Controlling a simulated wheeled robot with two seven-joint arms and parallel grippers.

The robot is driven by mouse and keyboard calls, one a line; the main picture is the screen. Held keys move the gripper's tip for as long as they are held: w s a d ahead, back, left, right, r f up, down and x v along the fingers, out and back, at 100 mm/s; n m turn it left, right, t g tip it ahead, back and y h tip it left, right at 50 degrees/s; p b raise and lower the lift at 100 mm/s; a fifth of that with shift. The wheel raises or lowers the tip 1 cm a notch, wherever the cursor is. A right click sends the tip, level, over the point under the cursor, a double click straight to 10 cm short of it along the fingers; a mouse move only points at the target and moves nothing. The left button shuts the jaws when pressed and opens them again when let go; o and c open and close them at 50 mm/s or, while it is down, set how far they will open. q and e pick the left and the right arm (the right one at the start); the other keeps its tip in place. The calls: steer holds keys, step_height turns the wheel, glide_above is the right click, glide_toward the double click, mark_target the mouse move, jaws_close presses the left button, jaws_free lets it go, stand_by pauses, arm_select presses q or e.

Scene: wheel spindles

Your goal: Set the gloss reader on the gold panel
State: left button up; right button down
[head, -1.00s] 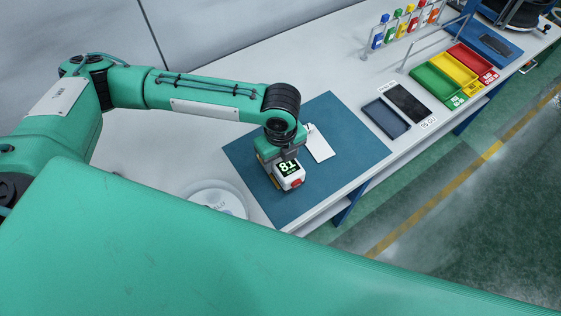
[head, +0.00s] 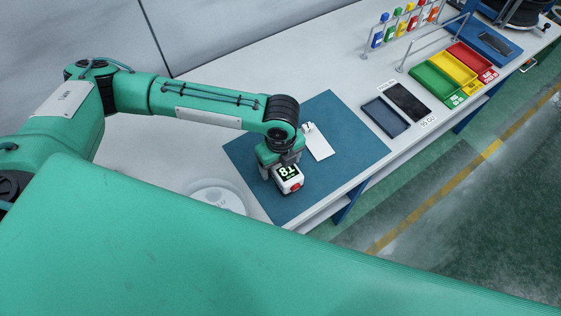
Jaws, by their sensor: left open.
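The gloss reader (head: 289,179), a small white box with a dark display showing light characters and a red part at its front, is on the blue mat (head: 350,160) near its front left edge. My left gripper (head: 281,170) is open at the back of the reader, close over it. Its fingertips are mostly hidden, and I cannot tell whether they touch the reader. No gold panel can be made out; what lies under the reader is hidden. A white panel (head: 318,143) lies on the mat just right of the gripper. My right gripper is out of view.
Right of the mat lie a dark grey-blue panel (head: 386,117) and a black panel (head: 408,102). Beyond are green (head: 437,82), yellow (head: 455,69) and red (head: 470,57) trays, and a rack of coloured bottles (head: 397,27). A round clear dish (head: 216,198) stands left of the mat.

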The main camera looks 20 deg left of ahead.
arm_select(q)
step_height(320, 180, up, 11)
steer(key=b, duration=0.2)
steer(key=shift+r+b, duration=0.15)
steer(key=shift+b, duration=0.15)
steer(key=shift+r, duration=0.45)
